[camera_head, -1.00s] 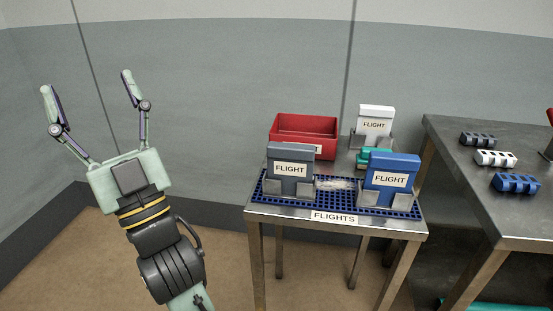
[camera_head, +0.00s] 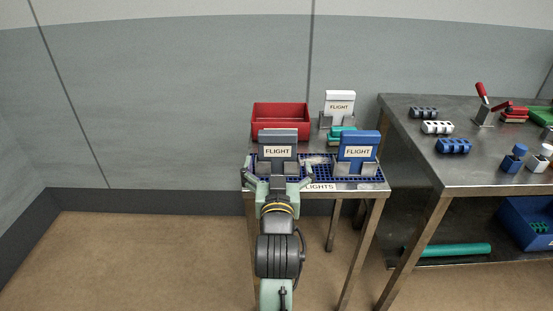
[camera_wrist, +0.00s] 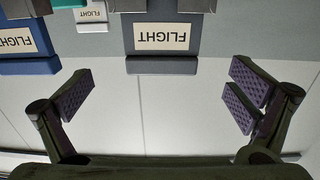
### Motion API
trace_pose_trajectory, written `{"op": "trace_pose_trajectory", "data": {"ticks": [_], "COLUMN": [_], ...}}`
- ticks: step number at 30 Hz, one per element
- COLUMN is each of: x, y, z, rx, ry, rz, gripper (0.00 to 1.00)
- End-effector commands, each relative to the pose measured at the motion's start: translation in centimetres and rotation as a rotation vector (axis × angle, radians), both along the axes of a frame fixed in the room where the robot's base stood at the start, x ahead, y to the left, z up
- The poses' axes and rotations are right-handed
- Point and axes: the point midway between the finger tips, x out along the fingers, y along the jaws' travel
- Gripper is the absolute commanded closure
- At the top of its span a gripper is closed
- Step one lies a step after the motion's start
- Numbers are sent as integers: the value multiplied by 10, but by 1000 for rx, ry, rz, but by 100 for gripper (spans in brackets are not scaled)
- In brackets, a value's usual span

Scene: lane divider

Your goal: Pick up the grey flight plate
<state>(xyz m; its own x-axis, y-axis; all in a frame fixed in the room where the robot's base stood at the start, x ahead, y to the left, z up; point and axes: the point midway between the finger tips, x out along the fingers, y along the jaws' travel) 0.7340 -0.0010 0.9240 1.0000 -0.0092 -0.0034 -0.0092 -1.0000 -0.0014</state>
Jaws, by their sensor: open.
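The grey flight plate (camera_head: 278,140) stands upright in a metal holder on the small table, with a FLIGHT label on its front. In the wrist view the grey plate (camera_wrist: 162,65) appears upside down at the top middle, between and beyond my fingers. My gripper (camera_head: 277,179) is in front of the grey plate, with its fingers spread to either side. In the wrist view my gripper (camera_wrist: 160,95) is open, with nothing between its pads. I cannot tell the exact gap to the plate.
A blue flight plate (camera_head: 358,145) stands close to the right, and a white one (camera_head: 339,103) stands behind. A red bin (camera_head: 280,121) is behind the grey plate. The small table has a blue grid mat (camera_head: 317,172). A larger metal table (camera_head: 480,173) stands at the right.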

Motion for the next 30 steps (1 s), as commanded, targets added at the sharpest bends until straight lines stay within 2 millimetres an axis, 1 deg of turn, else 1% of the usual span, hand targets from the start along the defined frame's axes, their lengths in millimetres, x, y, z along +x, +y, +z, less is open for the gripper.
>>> {"op": "trace_pose_trajectory", "data": {"ticks": [1,2,12,13,15,20,23,27,30], "x": [3,4,14,21,31,41,51,73,86], "y": [0,0,0,1,1,1,1,2,2], "z": [-6,-6,-1,4,4,4,5,7,6], "rx": [3,3,1,0,-1,-2,-1,0,0], "ry": [-7,-7,-7,-1,0,-2,-1,-1,-2], "rz": [0,0,9,9,10,10,10,11,10], "gripper": [0,0,0,0,0,0,0,0,0]}}
